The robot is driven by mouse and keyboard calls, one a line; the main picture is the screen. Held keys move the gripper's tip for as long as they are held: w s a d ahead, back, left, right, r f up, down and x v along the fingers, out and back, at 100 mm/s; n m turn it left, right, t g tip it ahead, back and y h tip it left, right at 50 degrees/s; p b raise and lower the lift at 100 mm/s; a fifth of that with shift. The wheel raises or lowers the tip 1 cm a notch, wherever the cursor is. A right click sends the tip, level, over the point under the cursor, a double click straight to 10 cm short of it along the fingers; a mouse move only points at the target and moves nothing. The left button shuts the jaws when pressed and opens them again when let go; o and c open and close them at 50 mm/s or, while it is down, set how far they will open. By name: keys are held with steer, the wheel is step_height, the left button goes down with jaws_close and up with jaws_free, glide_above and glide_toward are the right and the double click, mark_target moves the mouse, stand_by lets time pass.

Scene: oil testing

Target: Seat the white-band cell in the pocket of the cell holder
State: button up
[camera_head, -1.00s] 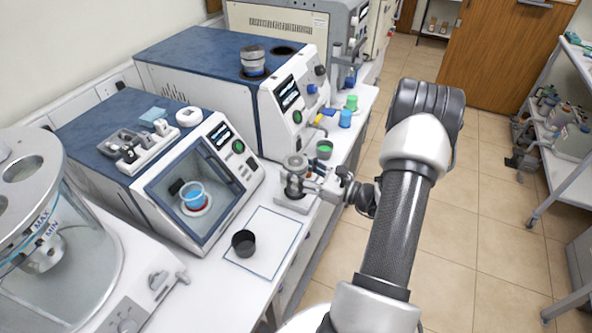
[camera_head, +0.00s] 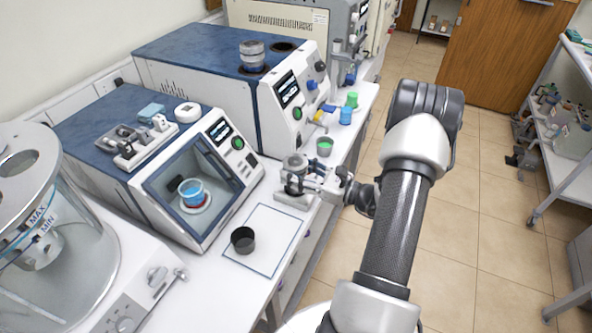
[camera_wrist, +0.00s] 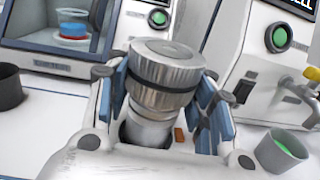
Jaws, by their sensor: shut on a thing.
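My gripper (camera_head: 310,184) is shut on a metal cell (camera_head: 295,163). In the wrist view, its blue-padded fingers (camera_wrist: 158,100) stand on either side of the cell (camera_wrist: 167,63). The cell is a silver cylinder with a broad ridged cap, a dark ring under it and a narrower pale lower part; I cannot make out a clear white band. It is about upright over a small metal holder (camera_head: 292,199) at the bench edge. The pocket and the cell's bottom are hidden, so I cannot tell whether it is seated.
A black cup (camera_head: 243,240) stands on the white mat (camera_head: 272,248) nearby. A cup with green contents (camera_head: 324,147) is behind the holder. The windowed tester (camera_head: 190,200) is left. Another metal cell (camera_head: 252,54) sits on the larger blue-topped machine (camera_head: 190,50).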

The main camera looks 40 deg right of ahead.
steer(key=shift+f+b, duration=0.6)
steer(key=shift+f, duration=0.15)
steer(key=o, duration=1.4)
steer(key=shift+c, duration=0.2)
steer(key=v, duration=1.2)
steer(key=shift+r, duration=0.1)
